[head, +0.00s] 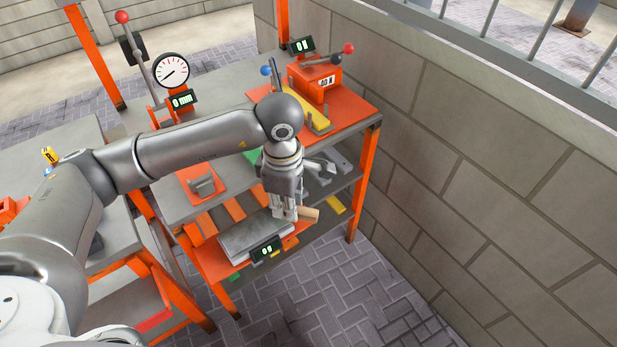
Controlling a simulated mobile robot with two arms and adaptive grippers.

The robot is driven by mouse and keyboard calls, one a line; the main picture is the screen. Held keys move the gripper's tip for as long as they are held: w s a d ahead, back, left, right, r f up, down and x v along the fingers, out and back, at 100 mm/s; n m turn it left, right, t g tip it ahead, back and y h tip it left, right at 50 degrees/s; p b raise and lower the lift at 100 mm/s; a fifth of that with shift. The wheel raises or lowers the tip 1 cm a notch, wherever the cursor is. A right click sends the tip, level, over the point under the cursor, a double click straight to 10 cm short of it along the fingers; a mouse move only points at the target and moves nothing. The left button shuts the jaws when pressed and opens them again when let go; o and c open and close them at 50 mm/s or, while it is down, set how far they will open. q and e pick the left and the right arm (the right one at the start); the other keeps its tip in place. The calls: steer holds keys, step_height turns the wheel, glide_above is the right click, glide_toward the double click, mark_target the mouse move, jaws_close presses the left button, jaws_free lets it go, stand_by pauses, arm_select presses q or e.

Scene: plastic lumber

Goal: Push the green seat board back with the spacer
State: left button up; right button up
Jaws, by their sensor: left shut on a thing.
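My left gripper (288,214) points down over the front of the orange-legged workbench, above the lower shelf. It is shut on a tan block (309,215), which sticks out to the right of the fingers and looks like the spacer. A green piece (252,156), likely the seat board, shows just left of the gripper on the bench top; my arm and gripper hide most of it. I cannot tell whether the block is near it in depth. My right gripper is not in view.
A grey scale (256,233) with a small display sits on the lower shelf below the gripper. An orange lever device (316,80) and a yellow board (308,108) stand at the back right. A dial gauge (171,70) stands at the back left. A block wall (450,130) bounds the right.

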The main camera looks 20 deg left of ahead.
arm_select(q)
steer(key=shift+w+d+r+n+p, duration=0.15)
steer(key=shift+w+n+p, duration=0.05)
steer(key=shift+n, duration=0.35)
steer(key=shift+w+d+r+n+p, duration=0.15)
steer(key=shift+n, duration=0.4)
steer(key=w+n+p, duration=0.1)
steer(key=n+p, duration=0.2)
steer(key=n, duration=0.5)
steer(key=w+d+n+p, duration=0.1)
steer(key=w+n+p, duration=0.1)
steer(key=n, duration=0.7)
steer(key=w+d+f+n+p, duration=0.1)
steer(key=n+p, duration=0.3)
steer(key=n, duration=0.5)
steer(key=shift+w+d, duration=0.25)
steer(key=shift+w, duration=0.2)
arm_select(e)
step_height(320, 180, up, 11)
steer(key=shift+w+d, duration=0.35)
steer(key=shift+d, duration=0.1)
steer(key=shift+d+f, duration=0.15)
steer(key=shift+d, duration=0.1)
